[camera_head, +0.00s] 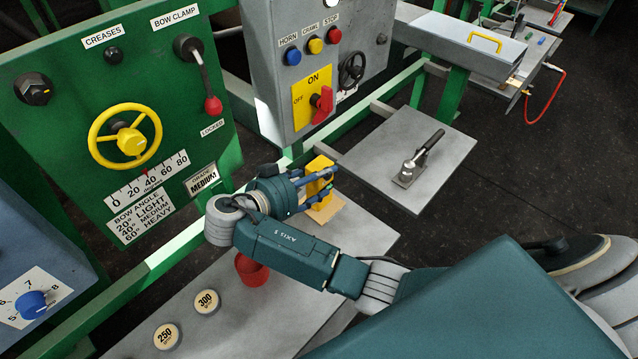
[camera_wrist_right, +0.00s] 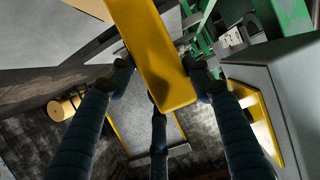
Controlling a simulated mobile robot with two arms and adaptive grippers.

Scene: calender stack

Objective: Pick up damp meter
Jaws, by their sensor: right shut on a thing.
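The damp meter, seen as a yellow block-shaped body (camera_head: 319,164), is at my right gripper (camera_head: 322,182) above the back part of the grey shelf. The blue fingers cover part of it, and a yellow part also shows below them. In the right wrist view the yellow body (camera_wrist_right: 163,55) sits between the dark fingertips, and my right gripper (camera_wrist_right: 158,76) is shut on it. Whether the meter touches the surface below is hard to tell. My left gripper is not in view.
A tan block (camera_head: 325,216) is just below the gripper. A red cup (camera_head: 251,270) and two round discs marked 300 (camera_head: 207,302) and 250 (camera_head: 167,336) are on the grey shelf (camera_head: 235,325). Green panel (camera_head: 70,120) and grey control box (camera_head: 265,60) stand behind.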

